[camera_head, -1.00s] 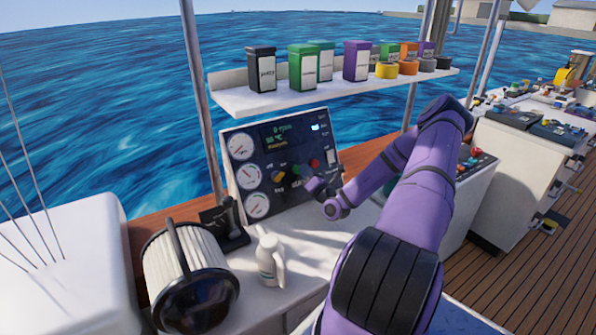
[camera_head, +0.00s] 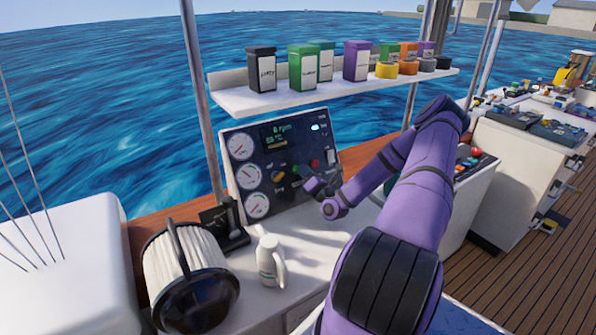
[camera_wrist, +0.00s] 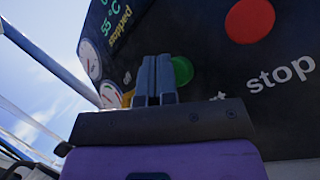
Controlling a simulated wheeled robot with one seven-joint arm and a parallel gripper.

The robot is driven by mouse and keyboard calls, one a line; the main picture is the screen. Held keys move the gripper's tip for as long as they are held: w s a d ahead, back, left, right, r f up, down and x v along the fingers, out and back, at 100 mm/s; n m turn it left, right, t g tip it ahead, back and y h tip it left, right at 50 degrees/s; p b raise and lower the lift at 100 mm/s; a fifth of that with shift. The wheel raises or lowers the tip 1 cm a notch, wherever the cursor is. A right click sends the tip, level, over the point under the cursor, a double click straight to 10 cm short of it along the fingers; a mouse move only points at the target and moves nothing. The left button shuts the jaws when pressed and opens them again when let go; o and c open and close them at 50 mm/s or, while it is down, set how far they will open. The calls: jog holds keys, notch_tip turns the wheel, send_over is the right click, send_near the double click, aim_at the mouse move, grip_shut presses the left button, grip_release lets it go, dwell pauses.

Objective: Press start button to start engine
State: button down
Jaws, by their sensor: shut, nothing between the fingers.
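The dark engine panel (camera_head: 270,140) stands tilted on the white console, with gauges, a small display, a yellow knob and buttons. In the wrist view the green start button (camera_wrist: 182,70) is partly hidden behind my gripper (camera_wrist: 155,62), whose two fingers are shut together with nothing between them. The fingertips are in front of the button's left part; I cannot tell whether they touch it. The red stop button (camera_wrist: 250,20) is up and to the right, above the word "stop". The display shows "55 °C" and "stopped". In the head view my gripper (camera_head: 308,178) is close to the panel.
A shelf (camera_head: 300,95) with dark, green and purple containers and tape rolls hangs above the panel. A throttle lever (camera_head: 230,220), a white bottle (camera_head: 268,260) and a round filter (camera_head: 185,270) stand at the lower left. The console to the right of the bottle is clear.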

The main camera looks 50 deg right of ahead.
jog(key=shift+w+d+f, duration=0.15)
jog(key=shift+w+f, duration=0.15)
jog(key=shift+w, duration=0.4)
dwell(1.1)
jog(key=shift+s, duration=0.1)
jog(key=shift+s+a+r, duration=0.15)
jog(key=shift+s+r, duration=0.1)
jog(key=shift+s, duration=0.25)
jog(key=shift+s+a+r, duration=0.1)
jog(key=shift+s+r, duration=0.15)
jog(key=shift+s, duration=0.2)
jog(key=shift+s, duration=0.1)
jog(key=shift+s+a+r, duration=0.2)
jog(key=shift+s+r, duration=0.15)
jog(key=shift+s, duration=0.35)
jog(key=shift+s+a+r, duration=0.15)
jog(key=shift+s+r, duration=0.2)
jog(key=shift+s, duration=0.35)
jog(key=shift+s+a+r, duration=0.2)
jog(key=shift+s+r, duration=0.15)
jog(key=shift+s, duration=0.35)
